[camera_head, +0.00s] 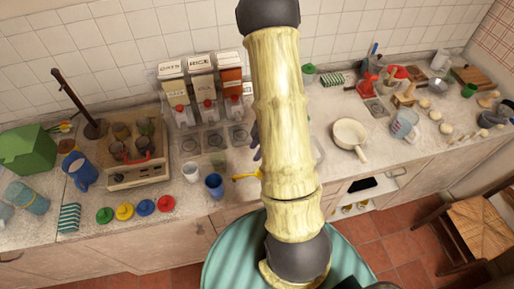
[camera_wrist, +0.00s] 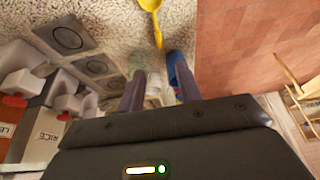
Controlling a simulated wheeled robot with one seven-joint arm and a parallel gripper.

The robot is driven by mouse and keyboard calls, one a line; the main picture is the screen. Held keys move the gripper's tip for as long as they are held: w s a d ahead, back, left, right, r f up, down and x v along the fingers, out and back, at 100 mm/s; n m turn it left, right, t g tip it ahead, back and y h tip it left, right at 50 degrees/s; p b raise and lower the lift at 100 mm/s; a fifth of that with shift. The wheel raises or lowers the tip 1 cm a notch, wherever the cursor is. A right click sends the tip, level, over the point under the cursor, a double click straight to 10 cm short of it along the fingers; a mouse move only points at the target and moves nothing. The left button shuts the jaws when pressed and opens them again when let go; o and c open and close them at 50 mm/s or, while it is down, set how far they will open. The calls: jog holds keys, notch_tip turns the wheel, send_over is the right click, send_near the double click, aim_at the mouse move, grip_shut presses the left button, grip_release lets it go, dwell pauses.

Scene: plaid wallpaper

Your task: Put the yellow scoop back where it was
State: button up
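The yellow scoop (camera_head: 246,177) lies near the counter's front edge in the head view, partly hidden behind my arm. In the wrist view the scoop (camera_wrist: 150,4) is at the top, its bowl cut by the frame edge and its thin handle pointing toward my fingers. My gripper (camera_wrist: 157,68) is open, with a gap between its two fingers and nothing held. The handle end appears just beyond the fingertips; I cannot tell its exact distance from them. In the head view my arm hides most of the gripper.
A blue cup (camera_head: 214,185) and a white cup (camera_head: 191,172) stand left of the scoop. Dispensers labelled oats and rice (camera_head: 201,85) stand against the wall. A white pan (camera_head: 349,134) is right of my arm. The red tiled floor (camera_wrist: 245,45) drops away beyond the counter edge.

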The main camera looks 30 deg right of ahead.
jog(key=w+a+r+m+t+h, duration=0.2)
jog(key=w+r+m+t+h, duration=0.2)
jog(key=w+r+m, duration=0.45)
jog(key=s+a+r+m+g, duration=0.1)
jog(key=s+a+r+m, duration=0.2)
jog(key=s+a, duration=0.2)
jog(key=s+a+r+m+g, duration=0.1)
jog(key=s+a+r+m, duration=0.2)
jog(key=s, duration=0.6)
jog(key=shift+s+a+r+g, duration=0.3)
jog(key=shift+a+r, duration=0.45)
jog(key=shift+a, duration=0.25)
